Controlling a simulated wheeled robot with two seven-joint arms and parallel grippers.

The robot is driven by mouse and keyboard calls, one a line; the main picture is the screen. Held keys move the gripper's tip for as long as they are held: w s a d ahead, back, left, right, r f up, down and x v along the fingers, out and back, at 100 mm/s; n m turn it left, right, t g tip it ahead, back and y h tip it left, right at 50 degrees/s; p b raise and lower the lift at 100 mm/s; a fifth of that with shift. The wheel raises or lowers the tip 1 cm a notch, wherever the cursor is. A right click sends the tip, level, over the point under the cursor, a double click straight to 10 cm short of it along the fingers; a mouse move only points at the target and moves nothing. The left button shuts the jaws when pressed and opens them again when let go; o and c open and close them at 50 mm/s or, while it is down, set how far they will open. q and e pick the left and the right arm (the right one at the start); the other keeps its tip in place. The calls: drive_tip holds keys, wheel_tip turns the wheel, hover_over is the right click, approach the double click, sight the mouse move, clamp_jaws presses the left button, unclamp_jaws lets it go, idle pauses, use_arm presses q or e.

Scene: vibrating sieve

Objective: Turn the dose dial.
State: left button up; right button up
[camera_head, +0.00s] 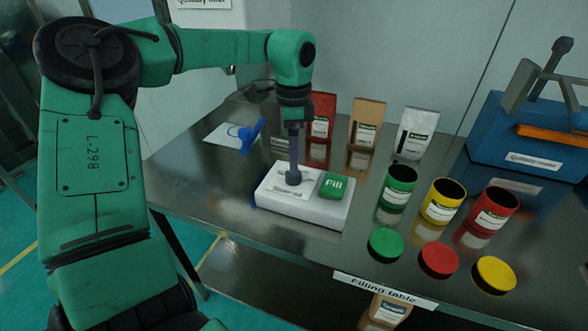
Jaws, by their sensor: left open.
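A white box (318,207) with a green Fill button (334,186) stands on the filling table (225,198). A small dark round dial (293,178) sits on the left part of its top, on a printed label. My left gripper (293,166) points straight down directly over the dial, with its dark fingers close to it. It is open; I cannot tell whether the fingers touch the dial. The gripper hides part of the dial. My right gripper is not in view.
Red, brown and white bags (416,133) stand behind the box. Green, yellow and red cans (442,203) stand to the right, with loose lids (438,260) in front. A blue machine (530,140) is at far right. A blue scoop (247,135) lies at the back left.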

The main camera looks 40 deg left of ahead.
sight(293, 176)
use_arm(q)
wheel_tip(293, 176, down, 5)
drive_tip(key=shift+f, duration=0.4)
drive_tip(key=shift+c, duration=0.6)
clamp_jaws()
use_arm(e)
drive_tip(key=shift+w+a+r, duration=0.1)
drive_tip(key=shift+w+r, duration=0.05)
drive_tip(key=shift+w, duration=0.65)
